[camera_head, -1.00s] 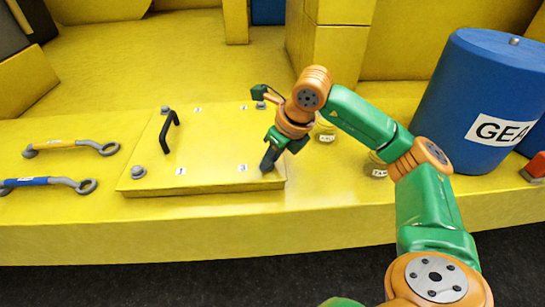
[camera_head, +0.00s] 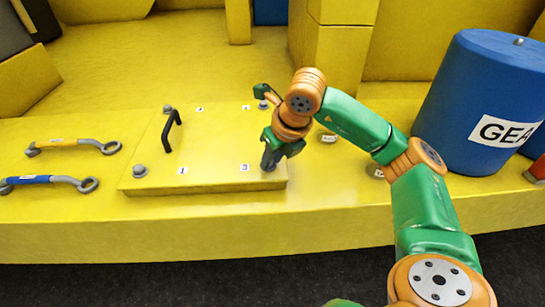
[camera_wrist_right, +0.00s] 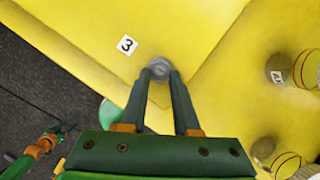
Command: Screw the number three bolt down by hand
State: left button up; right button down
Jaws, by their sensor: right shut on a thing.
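The number three bolt (camera_wrist_right: 160,66) is grey and sits at the corner of the yellow cover plate (camera_head: 210,182), beside the label "3" (camera_wrist_right: 127,45). My right gripper (camera_wrist_right: 160,80) is shut on this bolt, with a dark finger on either side of its head. In the head view my right gripper (camera_head: 270,158) points down at the plate's front right corner and mostly hides the bolt. How far the bolt is threaded in cannot be seen.
Other bolts stand at plate corners, one at front left (camera_head: 139,171). A black handle (camera_head: 171,131) rises from the plate. Two wrenches (camera_head: 73,147) (camera_head: 49,182) lie at left. A blue cylinder (camera_head: 478,100) stands at right.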

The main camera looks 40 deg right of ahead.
jog(key=c, duration=0.6)
grip_release()
jog(key=shift+r, duration=0.1)
jog(key=shift+c, duration=0.2)
jog(key=v, duration=0.7)
